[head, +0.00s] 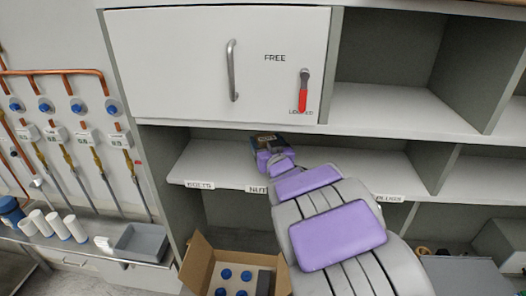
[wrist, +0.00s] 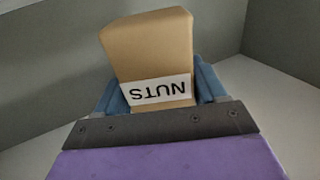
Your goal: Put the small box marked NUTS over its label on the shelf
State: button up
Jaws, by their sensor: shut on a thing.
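The small tan box marked NUTS (wrist: 150,50) fills the middle of the wrist view. Its white label reads upside down there. My gripper (wrist: 162,95) is shut on the box, with a blue finger on each side of it. In the head view my gripper (head: 267,142) reaches into the middle shelf (head: 215,165), above the NUTS label (head: 257,189) on the shelf edge. My arm partly covers that label. The box is mostly hidden in the head view. I cannot tell whether it touches the shelf.
A BOLTS label (head: 200,184) is to the left and a PLUGS label (head: 389,198) to the right on the same edge. A closed cabinet (head: 180,60) hangs above. An open cardboard box (head: 198,262) with blue-capped items stands below. The shelf is clear on both sides.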

jog(key=shift+f, duration=0.35)
jog(key=f, duration=0.1)
jog(key=a+f, duration=0.1)
jog(key=f, duration=0.1)
jog(key=shift+p, duration=0.3)
jog(key=shift+a, duration=0.35)
jog(key=o, duration=0.8)
jog(key=shift+d, duration=0.1)
jog(key=o, duration=0.4)
jog(key=shift+d, duration=0.65)
jog(key=shift+a, duration=0.1)
